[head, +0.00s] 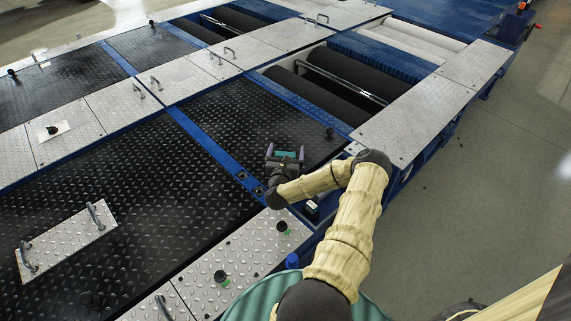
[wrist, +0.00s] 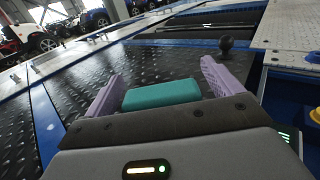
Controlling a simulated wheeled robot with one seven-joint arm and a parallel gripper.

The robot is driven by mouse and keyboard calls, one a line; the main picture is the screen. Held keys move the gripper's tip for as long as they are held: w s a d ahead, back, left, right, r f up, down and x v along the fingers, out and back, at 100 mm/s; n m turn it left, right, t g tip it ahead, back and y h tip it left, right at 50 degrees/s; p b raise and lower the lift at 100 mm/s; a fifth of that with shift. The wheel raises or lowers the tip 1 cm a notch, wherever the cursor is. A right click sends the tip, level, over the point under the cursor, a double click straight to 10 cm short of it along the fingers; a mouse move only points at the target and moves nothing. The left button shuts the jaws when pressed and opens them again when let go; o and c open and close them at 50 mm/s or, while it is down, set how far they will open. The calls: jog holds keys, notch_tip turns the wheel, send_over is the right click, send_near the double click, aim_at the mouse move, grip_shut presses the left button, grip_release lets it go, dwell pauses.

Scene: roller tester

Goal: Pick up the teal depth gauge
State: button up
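The teal depth gauge (head: 287,155) is a small rounded block over the black diamond plate, near the middle of the head view. In the wrist view the gauge (wrist: 162,94) lies crosswise between the two purple fingers. My gripper (head: 286,148) is open around it. The wrist view of my gripper (wrist: 161,69) shows a finger on each side of the gauge, with no clear contact. The gauge's lower edge is hidden behind the gripper body, so I cannot tell whether it touches the plate.
A black knob (head: 329,132) stands on the plate beyond the gripper, to the right. Rollers (head: 345,75) sit in an opening farther back. A silver tread plate (head: 415,120) lies to the right. A loose handled panel (head: 66,243) lies at left on wide, mostly clear black plating.

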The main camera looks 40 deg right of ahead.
jog(key=c, duration=1.2)
jog(key=shift+o, duration=0.2)
jog(key=shift+r, duration=0.1)
notch_tip(320, 180, up, 10)
jog(key=p, duration=0.4)
